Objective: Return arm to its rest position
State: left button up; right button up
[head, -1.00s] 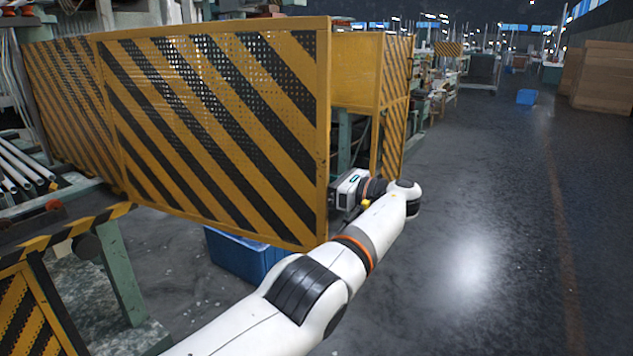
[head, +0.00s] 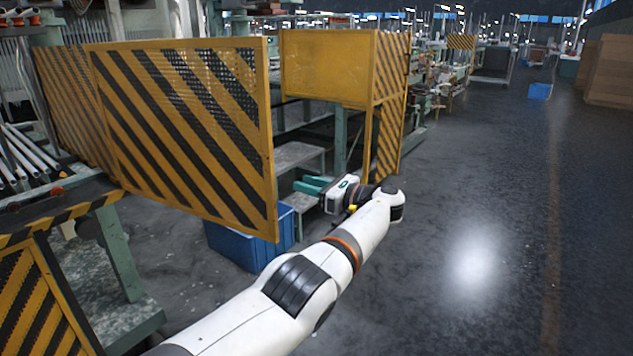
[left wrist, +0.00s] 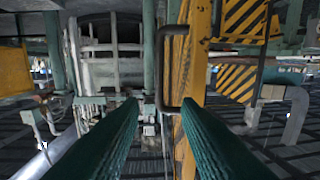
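My left arm reaches out from the bottom of the head view, and its gripper (head: 308,186) points left, with teal fingers spread apart. The gripper is empty, to the right of the free edge of a yellow-and-black striped guard panel (head: 185,135) and apart from it in the picture. In the left wrist view, the two green fingers (left wrist: 160,103) stand apart. A yellow post (left wrist: 188,85) with a dark bracket-shaped handle (left wrist: 162,60) shows beyond and between them. My right gripper is not in view.
A blue bin (head: 245,240) stands on the floor below the panel. A yellow guard (head: 325,65) with a striped side stands behind the gripper. Pale tubes (head: 20,155) lie on a rack at the left. The floor (head: 480,200) at the right is open.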

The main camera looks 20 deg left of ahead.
pick_arm(q)
jog(key=s+f+t+h, duration=0.25)
jog(key=f+h, duration=0.25)
jog(key=f, duration=2.2)
jog(key=s+d+f+n+g+h, duration=0.1)
jog(key=s+f+h, duration=0.1)
jog(key=s+f, duration=0.35)
jog(key=s+d+f+h, duration=0.1)
jog(key=s+f, duration=0.2)
jog(key=f, duration=0.6)
jog(key=s+d+f+n+g+h, duration=0.1)
jog(key=s+f+h, duration=0.1)
jog(key=s+f, duration=0.35)
jog(key=s+d+f+n+g+h+p, duration=0.1)
jog(key=s+d+f+n+h, duration=0.15)
jog(key=s+f, duration=0.65)
jog(key=s+d+f+n+h, duration=0.1)
jog(key=s+f+n+h, duration=0.15)
jog(key=s+f, duration=0.7)
jog(key=s+d+f+n+h, duration=0.1)
jog(key=s+n, duration=0.4)
jog(key=s, duration=0.9)
jog(key=s+d+f+n+h, duration=0.1)
jog(key=s+f+n, duration=0.3)
jog(key=s, duration=1)
jog(key=shift+s+n+g+h, duration=0.3)
jog(key=shift+n+g+h, duration=0.1)
jog(key=shift+n, duration=0.1)
